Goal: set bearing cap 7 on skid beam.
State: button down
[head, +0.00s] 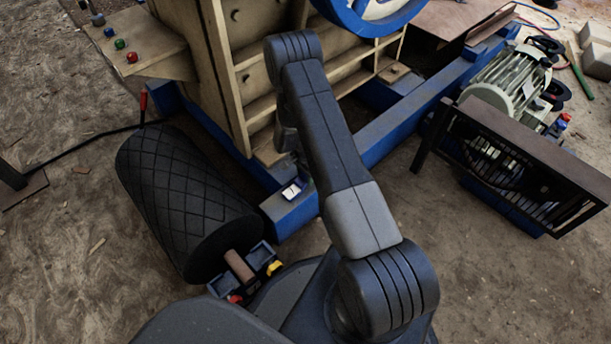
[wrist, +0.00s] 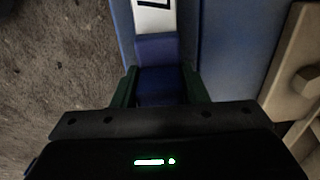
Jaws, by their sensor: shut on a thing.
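My gripper (wrist: 160,85) has its green fingers closed on the sides of a small blue block with a white face, which I take to be bearing cap 7 (wrist: 156,48). A white patch with a dark mark, apparently the cap's label (head: 291,190), shows in the head view at the near end of the skid beam (head: 290,216). The blue beam also shows beside the cap in the wrist view (wrist: 235,50). My arm hides most of the gripper in the head view. I cannot tell whether the cap touches the beam.
A black ribbed roller (head: 185,200) lies left of the beam end, with a blue bracket (head: 262,258) at its near end. The cream crusher body (head: 235,80) rises behind. A motor (head: 515,80) and a dark guard frame (head: 530,150) stand right. Bare ground lies between.

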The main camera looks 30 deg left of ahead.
jog(key=c, duration=0.9)
grip_release()
jog(key=shift+f, duration=0.1)
jog(key=shift+o, duration=0.2)
notch_tip(320, 180, up, 12)
jog(key=p, duration=0.3)
jog(key=shift+r+p, duration=0.2)
jog(key=shift+p, duration=0.1)
jog(key=shift+f, duration=0.1)
jog(key=shift+f+b, duration=1.3)
jog(key=shift+f, duration=3.35)
jog(key=shift+f, duration=0.1)
